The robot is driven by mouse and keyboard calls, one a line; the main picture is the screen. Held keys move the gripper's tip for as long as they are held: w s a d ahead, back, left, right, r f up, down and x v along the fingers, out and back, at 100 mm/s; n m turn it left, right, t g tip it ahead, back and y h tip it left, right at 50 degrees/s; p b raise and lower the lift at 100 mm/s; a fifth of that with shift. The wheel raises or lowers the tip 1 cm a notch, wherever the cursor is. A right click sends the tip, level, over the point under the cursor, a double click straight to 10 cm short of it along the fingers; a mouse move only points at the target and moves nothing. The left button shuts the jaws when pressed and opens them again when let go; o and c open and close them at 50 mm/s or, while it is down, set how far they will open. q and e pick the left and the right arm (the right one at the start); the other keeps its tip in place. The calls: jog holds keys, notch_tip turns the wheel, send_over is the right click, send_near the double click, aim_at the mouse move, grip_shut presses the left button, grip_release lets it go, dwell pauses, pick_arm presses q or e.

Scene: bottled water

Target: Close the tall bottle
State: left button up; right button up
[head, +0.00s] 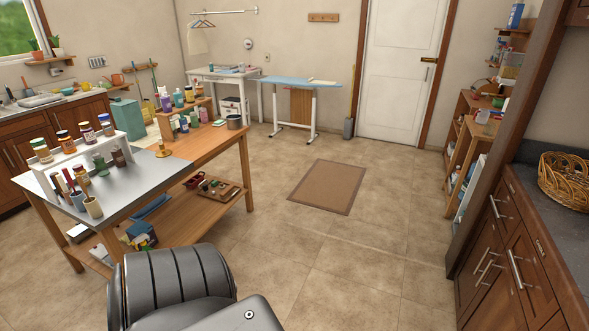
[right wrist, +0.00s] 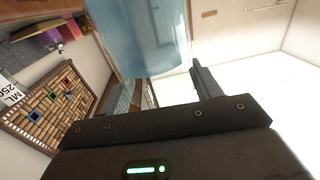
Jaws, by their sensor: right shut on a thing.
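In the right wrist view, a wide, light blue, see-through body (right wrist: 140,35), which looks like part of a large bottle, lies between the fingers of my right gripper (right wrist: 162,78). The gripper is shut on it. Its top edge runs out of the picture, and neither its neck nor a cap can be seen. The head view does not show this body or either gripper. No bottle in the head view can be clearly told as the tall one.
A workbench (head: 208,140) with jars and small bottles stands at the left. A brown mat (head: 328,187) lies on open floor in the middle. A dark wood counter (head: 572,235) with a wicker basket (head: 566,182) is at the right. A blue-topped ironing board (head: 298,82) stands at the back.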

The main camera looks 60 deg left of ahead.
jog(key=d+r+m+t+h, duration=0.2)
jog(key=d+m+h, duration=0.2)
jog(key=d, duration=0.4)
jog(key=d+r+m+t+h, duration=0.2)
jog(key=d+r+m+h, duration=0.1)
jog(key=d+h, duration=0.4)
jog(key=shift+w+d+m+h, duration=0.3)
jog(key=shift+d+m, duration=0.2)
jog(key=shift+d, duration=0.15)
